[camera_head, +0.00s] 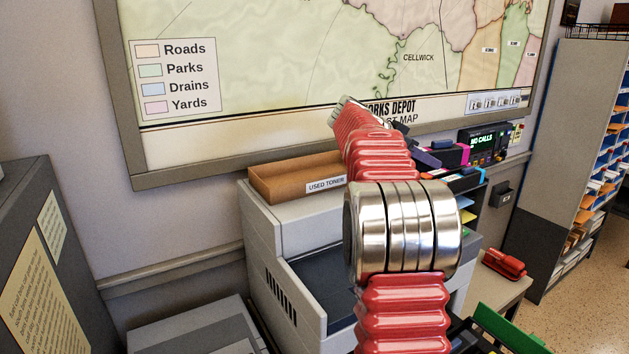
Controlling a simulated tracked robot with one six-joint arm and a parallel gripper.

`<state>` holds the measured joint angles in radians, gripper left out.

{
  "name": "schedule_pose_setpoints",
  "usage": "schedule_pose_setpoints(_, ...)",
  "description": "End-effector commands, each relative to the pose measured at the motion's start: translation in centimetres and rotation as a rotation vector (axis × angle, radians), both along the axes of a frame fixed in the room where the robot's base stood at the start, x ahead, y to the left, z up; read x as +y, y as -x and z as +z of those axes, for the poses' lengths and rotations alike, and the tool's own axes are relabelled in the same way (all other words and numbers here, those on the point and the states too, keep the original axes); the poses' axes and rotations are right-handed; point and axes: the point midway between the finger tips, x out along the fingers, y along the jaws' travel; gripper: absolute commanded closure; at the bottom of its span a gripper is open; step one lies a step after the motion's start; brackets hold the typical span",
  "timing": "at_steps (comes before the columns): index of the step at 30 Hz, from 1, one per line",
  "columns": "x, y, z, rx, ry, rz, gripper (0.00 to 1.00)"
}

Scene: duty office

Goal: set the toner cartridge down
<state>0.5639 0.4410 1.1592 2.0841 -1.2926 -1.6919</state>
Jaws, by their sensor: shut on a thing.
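My gripper (405,130) is at the far end of my red arm, over the back of the printer area, and is mostly hidden behind the arm. It is shut on a dark toner cartridge with a magenta end (448,156), just right of the arm. The cartridge looks tilted. I cannot tell whether it touches anything below. A brown open tray labelled "USED TONER" (262,190) sits on top of the grey printer (262,240), left of the gripper.
A dark shelf unit with coloured items (467,210) stands right of the printer. A device reading "NO CALLS" (483,141) is behind it. A framed map (280,60) hangs close behind.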

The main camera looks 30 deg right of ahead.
Motion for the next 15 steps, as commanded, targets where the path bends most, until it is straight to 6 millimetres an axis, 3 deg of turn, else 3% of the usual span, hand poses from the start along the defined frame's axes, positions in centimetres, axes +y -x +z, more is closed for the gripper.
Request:
schedule_pose_setpoints(1, 1.0, -1.7, 0.6, -0.003, 0.003, 0.012, 1.0)
schedule_pose_setpoints(8, 5.6, -7.6, 2.6, -0.003, 0.003, 0.05, 1.0)
schedule_pose_setpoints(15, 12.5, -13.5, 4.3, -0.003, 0.002, 0.11, 1.0)
